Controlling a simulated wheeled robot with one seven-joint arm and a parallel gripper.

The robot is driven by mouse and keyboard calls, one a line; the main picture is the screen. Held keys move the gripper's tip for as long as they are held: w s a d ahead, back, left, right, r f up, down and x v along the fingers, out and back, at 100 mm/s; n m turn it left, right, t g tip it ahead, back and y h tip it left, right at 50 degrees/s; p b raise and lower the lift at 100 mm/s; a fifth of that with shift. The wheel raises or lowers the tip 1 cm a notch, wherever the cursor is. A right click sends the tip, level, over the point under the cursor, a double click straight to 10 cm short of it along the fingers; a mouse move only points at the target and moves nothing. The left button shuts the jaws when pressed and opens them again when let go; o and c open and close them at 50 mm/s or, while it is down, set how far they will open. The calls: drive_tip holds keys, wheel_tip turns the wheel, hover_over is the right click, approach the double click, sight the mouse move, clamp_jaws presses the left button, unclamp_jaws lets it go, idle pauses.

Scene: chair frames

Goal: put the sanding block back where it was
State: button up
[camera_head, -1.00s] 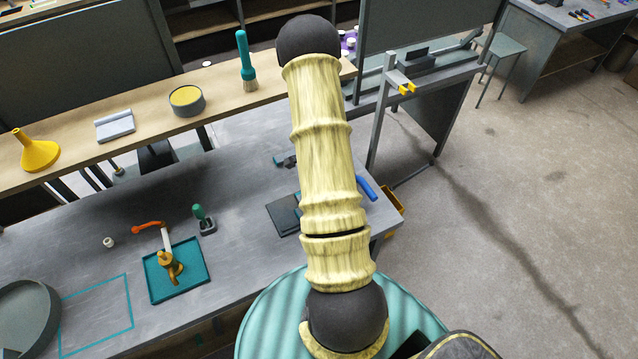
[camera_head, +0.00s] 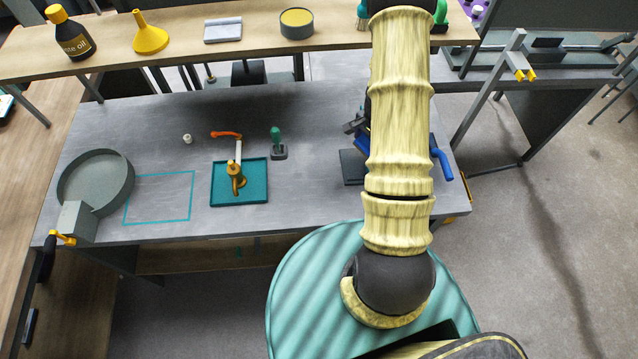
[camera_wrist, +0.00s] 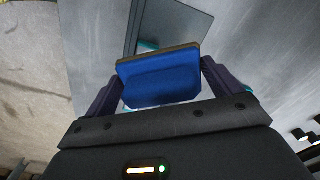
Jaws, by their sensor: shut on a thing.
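In the wrist view my gripper (camera_wrist: 160,82) is shut on a blue block with a brownish top layer, which I take to be the sanding block (camera_wrist: 162,86). A finger presses on each side of it. Beyond the block is a dark grey flat plate (camera_wrist: 185,28) with a bit of teal beside it. I cannot tell whether the block touches the plate. In the head view the dark plate (camera_head: 352,168) lies on the right part of the grey bench (camera_head: 310,190), and my arm hides most of what is around my gripper there.
A blue curved handle (camera_head: 442,160) shows right of my arm. Left on the bench are a teal tray (camera_head: 256,192) with a brass-coloured piece, a green-handled tool (camera_head: 277,140), a teal outline (camera_head: 160,221) and a round grey pan (camera_head: 122,178). A wooden shelf (camera_head: 180,38) runs behind.

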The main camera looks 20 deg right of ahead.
drive_tip(key=w+a+f+n, duration=0.1)
drive_tip(key=a+n, duration=0.1)
drive_tip(key=a+f+n+b, duration=0.1)
drive_tip(key=a+n, duration=0.1)
drive_tip(key=a, duration=0.1)
drive_tip(key=w+a+f+n, duration=0.1)
drive_tip(key=a+n, duration=0.1)
drive_tip(key=a, duration=0.1)
drive_tip(key=shift+w+a+f+b, duration=0.1)
drive_tip(key=shift+w+f+b, duration=0.05)
drive_tip(key=shift+w+b, duration=0.2)
drive_tip(key=a+f+n, duration=0.1)
drive_tip(key=a+n, duration=0.1)
drive_tip(key=a, duration=0.1)
drive_tip(key=a+n+b, duration=0.1)
drive_tip(key=a+n, duration=0.2)
drive_tip(key=w+a+f+n+b, duration=0.1)
drive_tip(key=a+n, duration=0.2)
drive_tip(key=a, duration=0.1)
drive_tip(key=shift+f, duration=0.35)
drive_tip(key=shift+a, duration=0.15)
drive_tip(key=shift+s, duration=0.1)
